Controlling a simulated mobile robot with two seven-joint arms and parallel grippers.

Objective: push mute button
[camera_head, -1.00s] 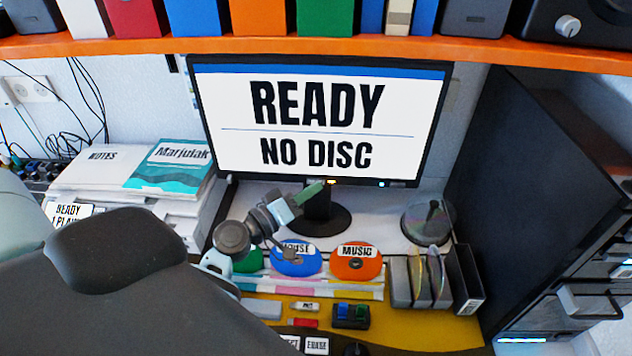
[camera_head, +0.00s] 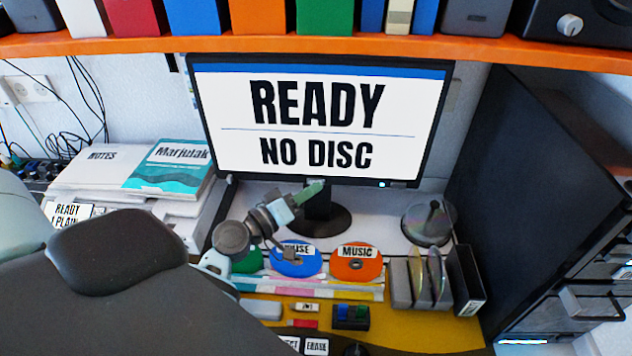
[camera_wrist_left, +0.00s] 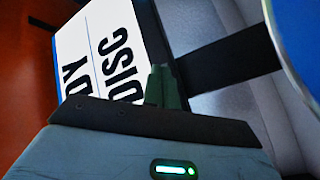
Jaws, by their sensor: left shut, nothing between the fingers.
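No button labelled mute can be read in either view. The monitor (camera_head: 225,120) reads "READY / NO DISC" and has a small blue light (camera_head: 382,184) on its lower bezel. My left gripper (camera_head: 311,190) has green fingertips, shut and empty, in front of the monitor's lower edge and stand. In the left wrist view the shut fingers (camera_wrist_left: 163,88) overlap the edge of the monitor (camera_wrist_left: 75,55); contact cannot be told. An "ERASE" key (camera_head: 317,346) sits at the front, with another key partly hidden beside it. My right gripper is not in view.
Several upright slots (camera_head: 402,284) and a disc spindle (camera_head: 428,225) are to the right. An orange shelf (camera_head: 300,46) runs above. A dark cabinet (camera_head: 530,190) bounds the right; papers (camera_head: 100,175) lie left.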

